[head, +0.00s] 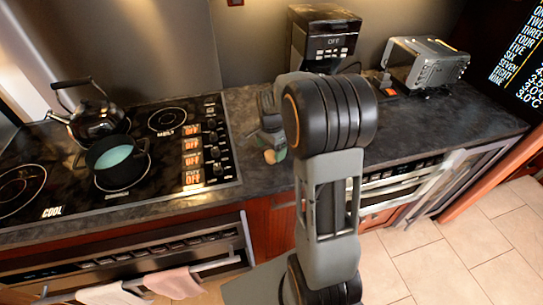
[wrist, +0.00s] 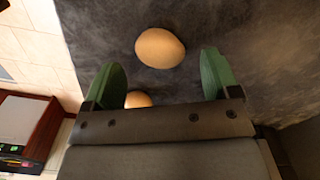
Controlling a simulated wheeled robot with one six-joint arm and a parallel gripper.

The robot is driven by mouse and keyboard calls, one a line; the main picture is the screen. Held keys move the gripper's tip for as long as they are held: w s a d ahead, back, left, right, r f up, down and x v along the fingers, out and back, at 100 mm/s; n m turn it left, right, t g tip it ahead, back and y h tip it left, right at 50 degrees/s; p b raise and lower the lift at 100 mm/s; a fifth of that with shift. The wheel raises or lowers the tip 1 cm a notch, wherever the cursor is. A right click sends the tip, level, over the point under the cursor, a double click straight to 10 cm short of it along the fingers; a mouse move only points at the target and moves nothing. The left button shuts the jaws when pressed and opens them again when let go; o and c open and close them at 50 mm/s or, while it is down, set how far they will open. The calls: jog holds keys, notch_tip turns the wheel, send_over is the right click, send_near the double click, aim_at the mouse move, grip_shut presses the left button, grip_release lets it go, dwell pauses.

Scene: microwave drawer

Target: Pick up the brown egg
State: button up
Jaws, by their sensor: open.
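Two tan-brown eggs show in the wrist view on the dark countertop. One egg (wrist: 160,48) is in full view, just beyond the fingertips and between their lines. The other egg (wrist: 138,99) is closer to the palm, near the left finger, and mostly hidden by the gripper body. I cannot tell for sure which is the brown egg. My gripper (wrist: 160,66) has its two green fingers spread apart, with nothing held. In the head view one small tan egg (head: 270,156) shows at the counter, by my gripper (head: 274,143).
A cooktop (head: 160,180) with a kettle (head: 92,115) and a dark pot (head: 116,160) is at left. A coffee maker (head: 325,38) and a toaster (head: 425,63) stand at the back. The counter's front edge (wrist: 75,70) is close to my gripper.

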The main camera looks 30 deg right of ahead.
aim_at(271, 153)
jog(key=shift+f, duration=1.6)
jog(key=shift+c, duration=0.4)
jog(key=c, duration=0.6)
